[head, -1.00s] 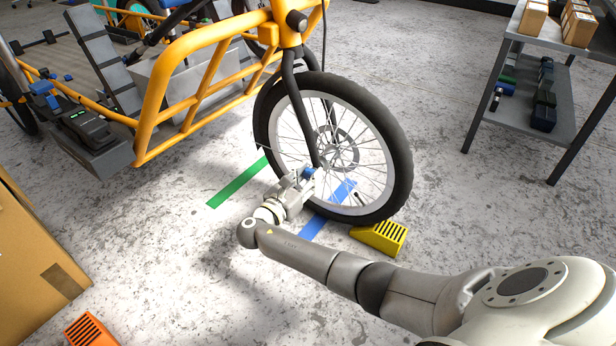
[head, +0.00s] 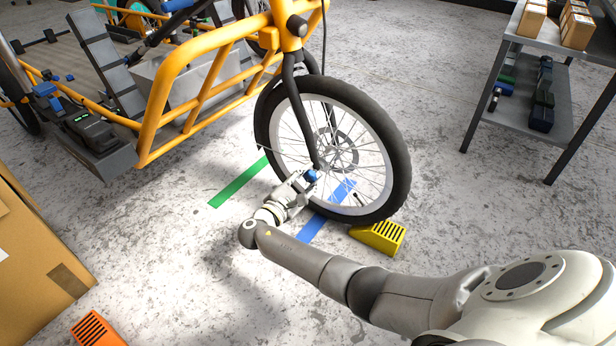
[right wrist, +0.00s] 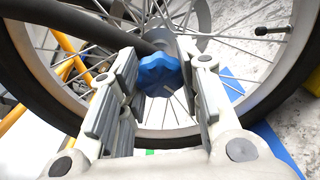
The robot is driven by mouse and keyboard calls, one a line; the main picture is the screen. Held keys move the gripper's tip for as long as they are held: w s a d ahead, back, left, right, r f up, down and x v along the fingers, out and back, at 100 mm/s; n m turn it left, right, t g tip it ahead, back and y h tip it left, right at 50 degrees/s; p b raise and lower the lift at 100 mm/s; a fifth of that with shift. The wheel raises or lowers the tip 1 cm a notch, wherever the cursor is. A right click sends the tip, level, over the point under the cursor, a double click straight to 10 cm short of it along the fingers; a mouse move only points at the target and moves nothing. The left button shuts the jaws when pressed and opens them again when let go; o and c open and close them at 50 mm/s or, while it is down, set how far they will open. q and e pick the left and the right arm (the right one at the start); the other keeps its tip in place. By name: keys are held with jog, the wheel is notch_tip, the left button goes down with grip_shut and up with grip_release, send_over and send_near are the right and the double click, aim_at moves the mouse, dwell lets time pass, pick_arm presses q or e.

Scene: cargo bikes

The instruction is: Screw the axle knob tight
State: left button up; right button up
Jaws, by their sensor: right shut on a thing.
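The blue lobed axle knob (head: 311,176) sits at the hub end of the front wheel (head: 392,130), at the bottom of the dark fork (head: 297,105). It also shows in the right wrist view (right wrist: 158,74), in front of the spokes. My right gripper (head: 305,180) reaches it from the lower left of the wheel. In the right wrist view its padded fingers (right wrist: 157,70) stand on both sides of the knob and are shut on it. The threads behind the knob are hidden. My left gripper is not in view.
A yellow wheel chock (head: 379,238) stands against the tyre. The yellow bike frame (head: 160,90) is at the upper left. A grey shelf table (head: 572,58) with boxes is at the upper right. A cardboard box (head: 35,245) and an orange chock (head: 97,330) are at the lower left.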

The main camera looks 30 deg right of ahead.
jog(key=m, duration=0.3)
jog(key=shift+f, duration=0.1)
jog(key=m+b, duration=0.1)
jog(key=m, duration=0.1)
jog(key=shift+m, duration=0.3)
jog(key=m+b, duration=0.1)
jog(key=m, duration=0.2)
jog(key=shift+m+b, duration=0.65)
jog(key=shift+m, duration=1.05)
jog(key=o, duration=1)
jog(key=shift+r, duration=0.25)
